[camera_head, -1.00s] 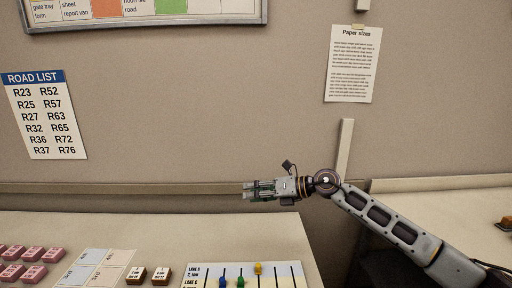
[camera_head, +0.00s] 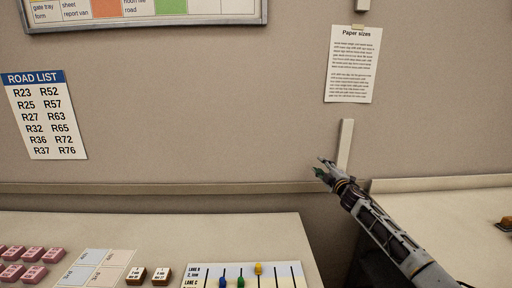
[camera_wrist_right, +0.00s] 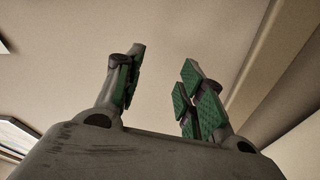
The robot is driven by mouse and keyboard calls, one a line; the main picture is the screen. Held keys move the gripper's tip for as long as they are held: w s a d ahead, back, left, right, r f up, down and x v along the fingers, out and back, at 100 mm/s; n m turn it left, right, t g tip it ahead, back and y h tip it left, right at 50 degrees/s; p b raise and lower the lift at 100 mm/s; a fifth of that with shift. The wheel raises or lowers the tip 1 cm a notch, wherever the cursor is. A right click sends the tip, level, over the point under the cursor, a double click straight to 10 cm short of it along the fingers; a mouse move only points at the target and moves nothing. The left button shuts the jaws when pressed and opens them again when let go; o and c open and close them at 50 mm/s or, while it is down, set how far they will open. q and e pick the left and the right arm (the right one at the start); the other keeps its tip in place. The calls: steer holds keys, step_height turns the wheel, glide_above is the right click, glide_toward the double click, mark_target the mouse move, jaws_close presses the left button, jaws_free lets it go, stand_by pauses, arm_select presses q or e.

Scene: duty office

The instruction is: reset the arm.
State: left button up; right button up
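My right gripper (camera_head: 324,171) is at the end of my right arm, which comes in from the lower right in the head view. It is raised in front of the wall, to the right of the near desk's edge, and touches nothing that I can see. In the right wrist view the two green-padded fingers (camera_wrist_right: 160,88) stand apart with nothing between them, so the gripper is open and empty. My left gripper is not in view.
Another surface (camera_head: 450,205) is at right. The wall carries a road list (camera_head: 45,115) and a paper sizes sheet (camera_head: 353,64).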

steer(key=d+f+m+g+h, duration=0.2)
steer(key=d+f+m+h, duration=0.35)
steer(key=f, duration=0.95)
steer(key=s+d+f+m+g, duration=0.2)
steer(key=s+f, duration=0.6)
steer(key=f, duration=0.5)
steer(key=s+d+f+m+g, duration=0.3)
steer(key=s+f, duration=0.4)
steer(key=f, duration=0.6)
steer(key=s+d+f+m+g, duration=0.2)
steer(key=s+f, duration=0.6)
steer(key=f, duration=0.5)
steer(key=s+a+f+m+g, duration=0.1)
steer(key=s+a+f+g, duration=0.1)
steer(key=s+f, duration=0.85)
steer(key=s+a+f+m+g, duration=0.15)
steer(key=s+f, duration=0.55)
steer(key=s, duration=0.7)
steer(key=s+a+f+g, duration=0.1)
steer(key=s+f, duration=0.2)
steer(key=s, duration=0.7)
steer(key=s+a+f+g, duration=0.2)
steer(key=s+f, duration=0.1)
steer(key=s, duration=0.8)
steer(key=s+a+f+g, duration=0.2)
steer(key=s, duration=0.9)
steer(key=shift+s+f+n+p, duration=0.25)
steer(key=shift+f+n+p, duration=0.05)
steer(key=shift+f+p, duration=0.1)
